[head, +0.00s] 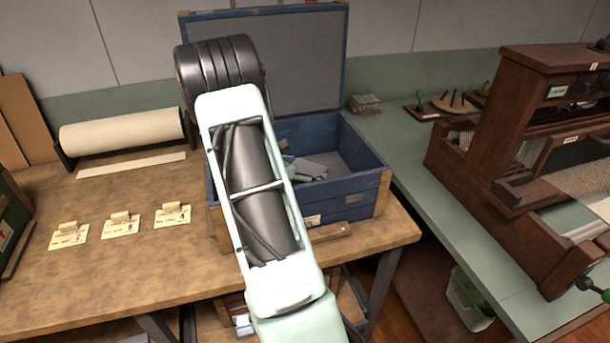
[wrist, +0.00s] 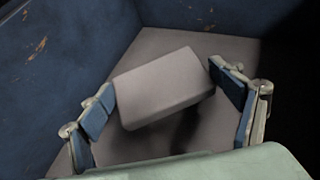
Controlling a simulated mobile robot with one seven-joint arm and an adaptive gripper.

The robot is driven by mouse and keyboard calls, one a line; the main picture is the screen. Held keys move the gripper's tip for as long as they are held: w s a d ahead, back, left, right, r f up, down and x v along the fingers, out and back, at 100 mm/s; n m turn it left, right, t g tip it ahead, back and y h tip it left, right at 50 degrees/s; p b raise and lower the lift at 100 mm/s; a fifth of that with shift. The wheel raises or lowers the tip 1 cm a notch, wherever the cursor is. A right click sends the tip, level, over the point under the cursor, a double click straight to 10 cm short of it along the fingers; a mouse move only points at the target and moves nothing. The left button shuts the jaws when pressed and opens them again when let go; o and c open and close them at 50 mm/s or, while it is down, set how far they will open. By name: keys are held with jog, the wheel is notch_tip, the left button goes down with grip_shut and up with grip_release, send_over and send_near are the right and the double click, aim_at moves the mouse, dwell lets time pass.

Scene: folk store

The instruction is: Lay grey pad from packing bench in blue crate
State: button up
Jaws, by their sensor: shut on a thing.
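The blue crate (head: 352,196) stands on the packing bench (head: 120,270) with its lid raised at the back. In the wrist view its blue wall (wrist: 45,60) and grey floor (wrist: 150,45) surround my gripper (wrist: 165,92). My gripper is shut on the grey pad (wrist: 165,82), a small block held between its two blue-padded fingers. The pad is inside the crate, slightly tilted in the picture, with a dark shadow on the floor beside it. Whether its underside touches the floor I cannot tell. In the head view my arm hides part of the crate.
A paper roll (head: 120,132) lies at the back left of the bench, with several labelled cards (head: 120,224) in front. A wooden loom (head: 510,170) stands on the green counter (head: 420,190) to the right. The bench's left front is clear.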

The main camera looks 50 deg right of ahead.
jog(key=shift+f, duration=0.95)
jog(key=shift+f, duration=0.15)
jog(key=o, duration=0.7)
jog(key=shift+r, duration=0.2)
jog(key=v, duration=0.7)
jog(key=shift+a, duration=0.25)
jog(key=shift+r, duration=0.1)
